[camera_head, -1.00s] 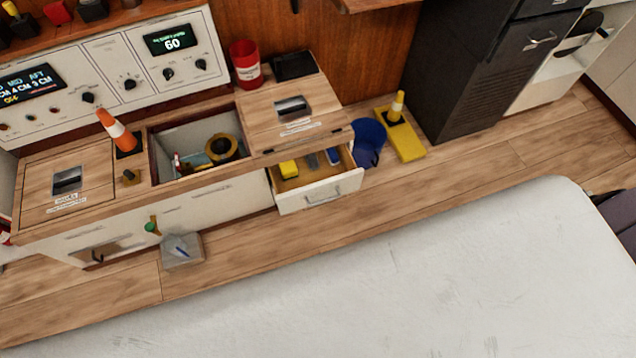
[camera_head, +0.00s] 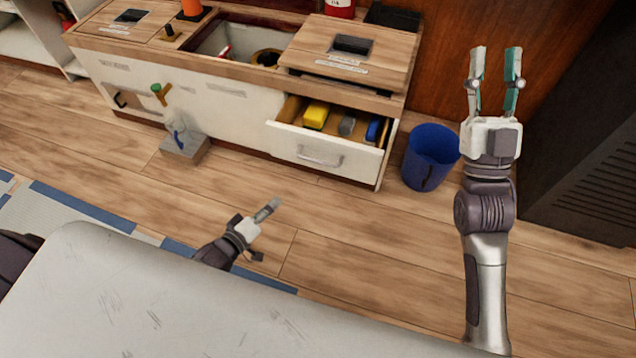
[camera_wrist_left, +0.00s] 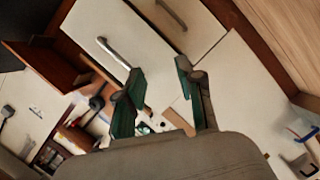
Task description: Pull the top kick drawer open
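In the head view, a white drawer (camera_head: 325,148) with a metal bar handle (camera_head: 307,157) stands open at the right end of a low wood-topped bench. I cannot tell whether it is the top kick drawer. My left gripper (camera_head: 268,210) is in front of the bench, apart from the drawer. In the left wrist view its teal-padded fingers (camera_wrist_left: 160,95) are apart with nothing held. Beyond them are white fronts with bar handles, one at upper left (camera_wrist_left: 114,52) and one at top (camera_wrist_left: 172,12). My right gripper (camera_head: 495,70) is open and empty, right of the bench.
The open drawer holds yellow (camera_head: 316,114), grey (camera_head: 347,123) and blue (camera_head: 373,129) items. A blue bucket (camera_head: 430,157) stands right of the bench. A grey box (camera_head: 184,147) is on the floor before it. A pale surface (camera_head: 150,300) fills the foreground. A dark cabinet (camera_head: 590,140) is at right.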

